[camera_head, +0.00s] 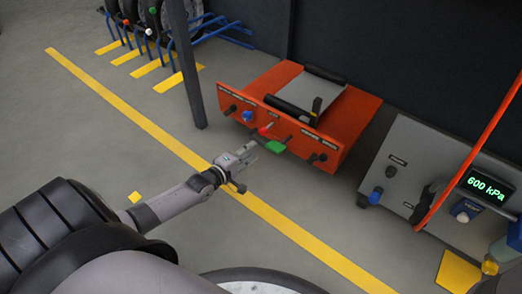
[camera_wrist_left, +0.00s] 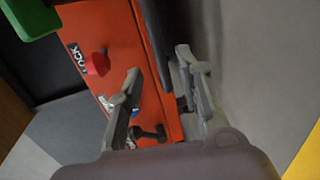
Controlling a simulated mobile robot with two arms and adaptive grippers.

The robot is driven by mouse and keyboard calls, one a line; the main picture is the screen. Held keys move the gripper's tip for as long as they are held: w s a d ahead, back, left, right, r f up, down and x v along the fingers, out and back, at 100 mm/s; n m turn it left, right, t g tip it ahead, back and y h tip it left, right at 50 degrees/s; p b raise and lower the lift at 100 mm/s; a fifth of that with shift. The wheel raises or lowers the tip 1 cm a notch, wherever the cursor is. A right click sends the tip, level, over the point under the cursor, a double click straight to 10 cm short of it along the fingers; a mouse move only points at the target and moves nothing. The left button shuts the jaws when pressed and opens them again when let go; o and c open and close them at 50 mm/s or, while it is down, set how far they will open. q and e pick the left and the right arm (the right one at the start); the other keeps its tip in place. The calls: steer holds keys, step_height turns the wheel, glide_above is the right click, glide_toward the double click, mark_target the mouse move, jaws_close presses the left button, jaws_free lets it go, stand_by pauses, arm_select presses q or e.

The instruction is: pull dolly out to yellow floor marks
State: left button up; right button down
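The dolly appears to be the low orange unit (camera_head: 345,115), standing against the dark wall behind the long yellow floor line (camera_head: 130,112). Its front panel carries black knobs, a blue knob (camera_head: 247,116), a red knob (camera_head: 265,130) and a green block (camera_head: 276,147). My left gripper (camera_head: 256,148) is open in front of this panel, past the yellow line. In the left wrist view its two fingers (camera_wrist_left: 160,80) stand apart by the orange panel (camera_wrist_left: 108,40), with the red knob (camera_wrist_left: 97,64) beside them. I cannot tell whether they touch anything. My right gripper is not seen.
A dark post (camera_head: 185,65) stands left of the orange unit. A grey cabinet (camera_head: 415,155) with a 600 kPa display (camera_head: 490,184) and a red hose (camera_head: 470,150) stands at right. Wheels on blue racks (camera_head: 205,29) are at back left.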

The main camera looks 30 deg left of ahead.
mark_target(260, 144)
arm_select(q)
steer(key=b+x, duration=0.2)
steer(key=x, duration=0.3)
steer(key=shift+f+b, duration=0.2)
steer(key=shift+b, duration=0.2)
steer(key=shift+w+d+b, duration=0.1)
steer(key=shift+w+b, duration=0.3)
steer(key=shift+w, duration=0.35)
steer(key=shift+c, duration=0.5)
jaws_close()
